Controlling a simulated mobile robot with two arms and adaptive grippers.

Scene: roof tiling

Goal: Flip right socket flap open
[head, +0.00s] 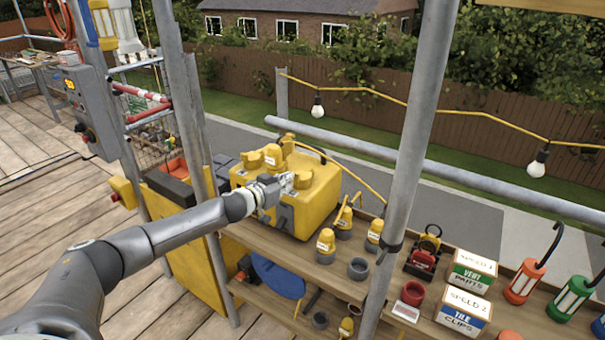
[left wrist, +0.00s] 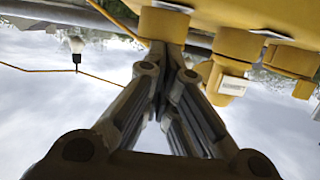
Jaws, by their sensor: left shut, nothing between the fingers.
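A yellow socket box (head: 318,200) stands on the wooden bench. Several yellow socket caps rise from its top, one of them a labelled cap (head: 272,155). Grey parts show on its front face. My left gripper (head: 288,183) is shut and empty at the near side of the box. In the left wrist view my left gripper (left wrist: 165,48) has its fingertips right against or just below a yellow socket part (left wrist: 164,24); I cannot tell if they touch. A second yellow socket part (left wrist: 232,62) with a white label is beside it. The right flap's state is unclear. My right gripper is not in view.
A grey scaffold pole (head: 408,150) stands right of the box. Yellow plugs (head: 326,244), a grey ring (head: 358,268), a red cup (head: 413,292) and labelled boxes (head: 464,305) crowd the bench to the right. A yellow cable (head: 358,178) leaves the box.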

